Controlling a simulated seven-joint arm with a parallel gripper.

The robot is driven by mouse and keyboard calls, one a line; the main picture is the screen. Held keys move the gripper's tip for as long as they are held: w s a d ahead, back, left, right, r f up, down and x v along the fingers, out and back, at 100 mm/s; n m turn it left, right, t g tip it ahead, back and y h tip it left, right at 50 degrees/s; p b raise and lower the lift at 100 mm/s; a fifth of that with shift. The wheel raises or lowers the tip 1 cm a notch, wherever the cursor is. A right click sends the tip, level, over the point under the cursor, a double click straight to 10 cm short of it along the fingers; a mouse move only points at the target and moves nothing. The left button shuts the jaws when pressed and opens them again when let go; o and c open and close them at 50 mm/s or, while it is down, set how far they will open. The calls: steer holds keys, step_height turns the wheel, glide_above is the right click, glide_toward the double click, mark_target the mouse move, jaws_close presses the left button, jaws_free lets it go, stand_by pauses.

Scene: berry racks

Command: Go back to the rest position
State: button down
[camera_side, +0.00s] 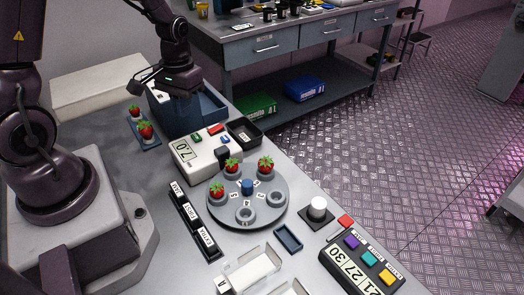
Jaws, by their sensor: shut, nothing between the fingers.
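My gripper (180,92) is at the upper middle of the side view, above the dark blue bin (208,110). Its fingers are small and dark here, shut with nothing between them. The arm reaches over from the left edge. The bin's inside is partly hidden behind the gripper.
A round grey rack (268,218) holds three strawberries (265,164) in cups; other cups are empty. Two more strawberries (145,129) sit at a small blue plate by the bin. A white scale (203,165), black labelled rack (196,225) and button panel (362,262) stand nearby.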

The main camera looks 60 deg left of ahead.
steer(key=s+d+r+m+t, duration=0.2)
steer(key=d+r, duration=0.4)
steer(key=r, duration=0.4)
steer(key=s+d+r+m+t, duration=0.3)
steer(key=s+d+r+t, duration=0.1)
steer(key=r, duration=0.6)
steer(key=shift+s+d+r+m, duration=0.3)
steer(key=shift+s+d, duration=0.4)
steer(key=shift+d, duration=0.45)
